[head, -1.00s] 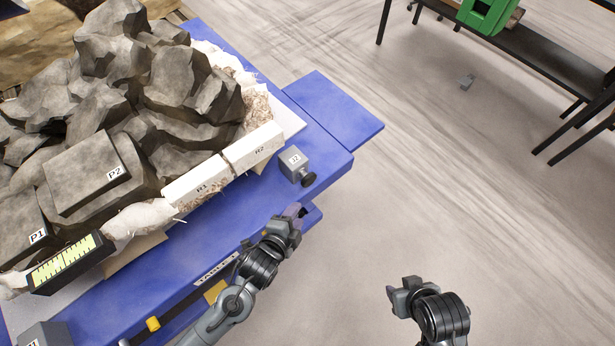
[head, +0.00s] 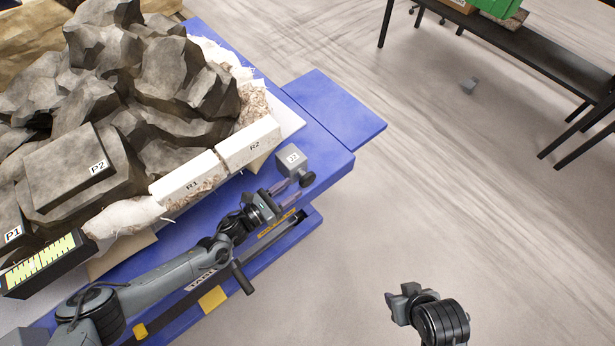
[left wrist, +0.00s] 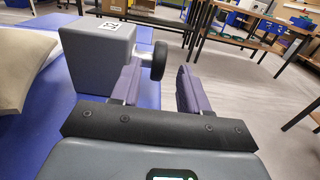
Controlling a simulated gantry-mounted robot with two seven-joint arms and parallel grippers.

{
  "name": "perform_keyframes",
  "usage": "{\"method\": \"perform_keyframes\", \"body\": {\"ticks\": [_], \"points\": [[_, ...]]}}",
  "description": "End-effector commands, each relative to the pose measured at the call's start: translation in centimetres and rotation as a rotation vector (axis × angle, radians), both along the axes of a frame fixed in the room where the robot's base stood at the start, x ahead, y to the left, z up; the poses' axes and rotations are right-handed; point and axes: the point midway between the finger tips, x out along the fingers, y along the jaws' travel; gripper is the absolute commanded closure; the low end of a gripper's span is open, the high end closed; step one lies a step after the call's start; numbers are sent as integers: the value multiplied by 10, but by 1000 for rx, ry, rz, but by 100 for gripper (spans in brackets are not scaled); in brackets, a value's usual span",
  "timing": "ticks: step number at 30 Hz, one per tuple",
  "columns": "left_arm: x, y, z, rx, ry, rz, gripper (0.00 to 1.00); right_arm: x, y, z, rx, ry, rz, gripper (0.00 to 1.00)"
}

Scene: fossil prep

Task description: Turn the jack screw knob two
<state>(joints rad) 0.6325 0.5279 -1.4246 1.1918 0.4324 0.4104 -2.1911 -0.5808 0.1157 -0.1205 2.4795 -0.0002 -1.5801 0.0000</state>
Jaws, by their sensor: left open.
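The jack screw box marked J2 (head: 290,162) is a small grey block on the blue table near its right corner. Its round black knob (head: 307,178) sticks out on the side facing the open floor. My left gripper (head: 289,193) is open just short of the knob. In the left wrist view the knob (left wrist: 159,61) stands just beyond and between the two purple fingertips (left wrist: 157,77), with nothing gripped. The grey box (left wrist: 92,62) is at the left there. My right gripper (head: 403,297) hangs over bare floor, apart from the table; its finger gap is unclear.
White blocks R1 (head: 188,181) and R2 (head: 249,144) lie along the large grey rock (head: 150,95) beside the box. The blue table edge (head: 335,170) runs close by.

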Motion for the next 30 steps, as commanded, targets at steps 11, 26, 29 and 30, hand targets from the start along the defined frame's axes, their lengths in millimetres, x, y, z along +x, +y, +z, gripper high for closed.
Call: {"method": "perform_keyframes", "body": {"ticks": [11,26,29,30], "points": [[37,-45,0,-1,0,1,55,0,-3,-9,-10,-1,5,57],[47,-57,0,-3,3,1,55,0,-1,-10,-2,-1,1,57],[47,-57,0,-3,3,1,63,0,0,-10,-1,-1,0,57],[47,-57,0,-3,3,1,69,0,0,-10,0,-1,-1,57]]}}
